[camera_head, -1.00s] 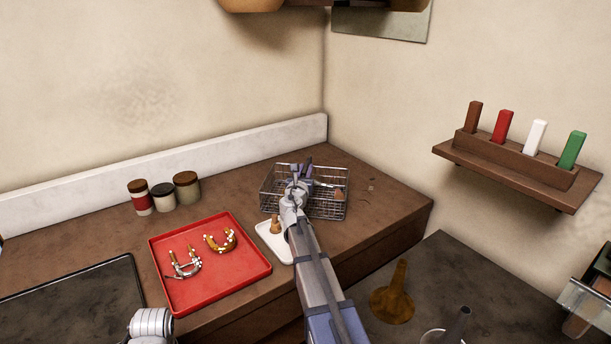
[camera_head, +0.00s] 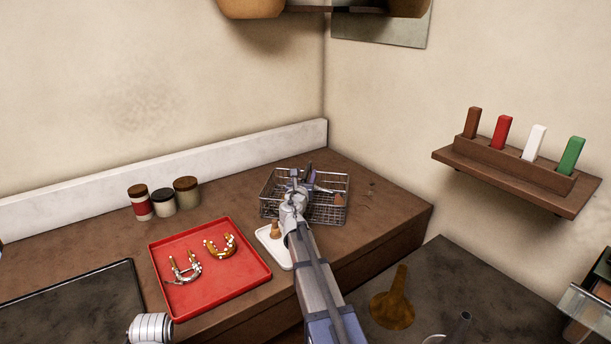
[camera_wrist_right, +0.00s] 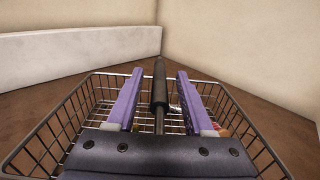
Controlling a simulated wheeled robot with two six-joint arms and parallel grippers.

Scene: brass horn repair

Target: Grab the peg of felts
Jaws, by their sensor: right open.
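My right gripper (camera_head: 304,182) is over the wire basket (camera_head: 330,219), with its fingers pointing into it. In the right wrist view its two purple fingers (camera_wrist_right: 160,101) are apart. A dark slim rod with a thicker black sleeve (camera_wrist_right: 159,86) lies between them, with a gap on each side. It may be the peg of felts, but I cannot tell for sure.
The wire basket's rim surrounds the fingers, and a brown piece (camera_head: 339,199) lies at its right side. A white dish (camera_head: 283,258) with a brown cone (camera_head: 275,229) is in front. A red tray (camera_head: 237,283) is to the left. Several jars (camera_head: 163,199) stand behind.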

